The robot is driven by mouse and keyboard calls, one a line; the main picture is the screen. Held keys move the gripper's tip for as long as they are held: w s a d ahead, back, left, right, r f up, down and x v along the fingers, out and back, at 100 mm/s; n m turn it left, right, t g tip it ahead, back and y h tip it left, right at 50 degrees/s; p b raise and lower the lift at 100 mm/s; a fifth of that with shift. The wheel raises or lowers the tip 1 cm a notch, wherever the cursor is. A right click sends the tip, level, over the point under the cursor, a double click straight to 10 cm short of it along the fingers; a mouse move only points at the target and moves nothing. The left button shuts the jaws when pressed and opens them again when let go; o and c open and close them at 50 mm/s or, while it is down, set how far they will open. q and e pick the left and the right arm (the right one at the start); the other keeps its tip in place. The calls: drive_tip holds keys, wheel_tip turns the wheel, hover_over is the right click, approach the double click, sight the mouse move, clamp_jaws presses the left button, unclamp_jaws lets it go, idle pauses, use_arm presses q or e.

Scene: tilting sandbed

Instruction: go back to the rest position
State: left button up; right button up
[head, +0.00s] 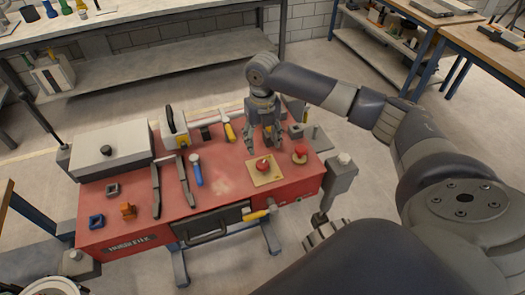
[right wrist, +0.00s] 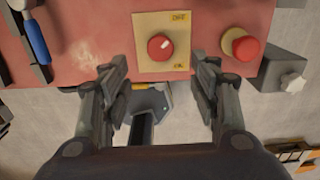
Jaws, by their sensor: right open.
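My right gripper (head: 264,128) is above the back right part of the red bench top (head: 225,180). It is open and empty, and its two fingers (right wrist: 160,95) show spread apart in the right wrist view. Between and beyond the fingers lies a yellow plate (right wrist: 150,22) with a red knob (right wrist: 160,46) on it; the plate also shows in the head view (head: 257,177). A red mushroom button (head: 299,152) stands to its right and shows in the right wrist view (right wrist: 246,48). My left gripper is not in view.
A grey box (head: 110,150) stands on the bench's left end. A blue-handled tool (head: 196,172), dark bars (head: 185,185) and a yellow-handled tool (head: 229,131) lie on top. A drawer handle (head: 208,233) is at the front. Shelved tables stand behind; the floor between is clear.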

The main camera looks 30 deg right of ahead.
drive_tip(key=shift+r, duration=1.05)
